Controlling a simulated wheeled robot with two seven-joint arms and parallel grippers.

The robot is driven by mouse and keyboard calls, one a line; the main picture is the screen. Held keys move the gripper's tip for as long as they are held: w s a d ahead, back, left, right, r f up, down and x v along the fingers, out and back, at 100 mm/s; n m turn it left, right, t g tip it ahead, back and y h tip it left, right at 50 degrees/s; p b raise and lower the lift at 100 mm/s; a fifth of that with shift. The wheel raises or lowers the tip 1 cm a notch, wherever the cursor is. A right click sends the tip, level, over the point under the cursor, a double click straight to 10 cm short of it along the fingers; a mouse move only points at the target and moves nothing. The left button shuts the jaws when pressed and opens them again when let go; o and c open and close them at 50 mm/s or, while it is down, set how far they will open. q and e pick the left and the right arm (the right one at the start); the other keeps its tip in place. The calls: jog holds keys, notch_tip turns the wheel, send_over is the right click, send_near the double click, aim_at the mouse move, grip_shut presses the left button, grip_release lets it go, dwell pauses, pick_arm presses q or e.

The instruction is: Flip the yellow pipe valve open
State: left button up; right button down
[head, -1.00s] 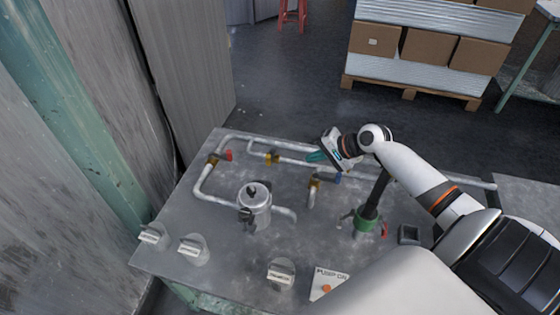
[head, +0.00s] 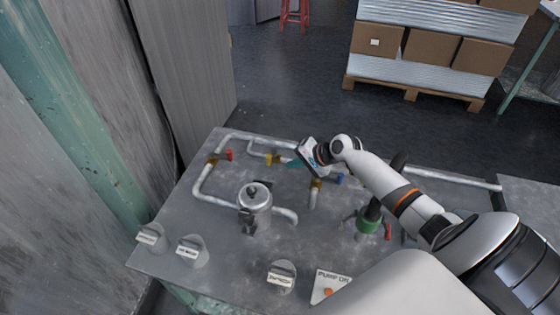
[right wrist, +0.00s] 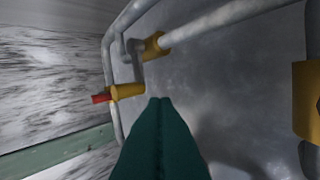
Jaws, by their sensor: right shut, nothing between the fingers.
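The yellow valve (head: 276,159) sits on a thin branch pipe near the back of the metal bench, between a red valve handle (head: 229,155) and a blue one (head: 340,179). My right gripper (head: 291,163) is shut and empty, its green fingertips just right of the yellow valve; I cannot tell whether they touch. In the right wrist view the closed fingers (right wrist: 159,102) point up the picture at bare bench. A yellow cylinder (right wrist: 128,91) with a red piece beside it is just left of the tips. The exact angle of the yellow handle is too small to read. My left gripper is not in view.
A metal pot-like vessel (head: 255,200) stands on the bench with pipes around it. Labelled knobs (head: 281,275) and a pump panel (head: 328,284) line the front. A green-collared fitting (head: 369,219) stands under my right arm. A wall and panels rise at left.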

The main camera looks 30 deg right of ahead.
jog(key=w, duration=0.1)
jog(key=w+a, duration=0.1)
jog(key=w, duration=0.1)
jog(key=w+a+f, duration=0.1)
jog(key=shift+w+a, duration=0.15)
jog(key=shift+a, duration=0.05)
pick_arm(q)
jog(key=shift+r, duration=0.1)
pick_arm(e)
jog(key=shift+r, duration=0.1)
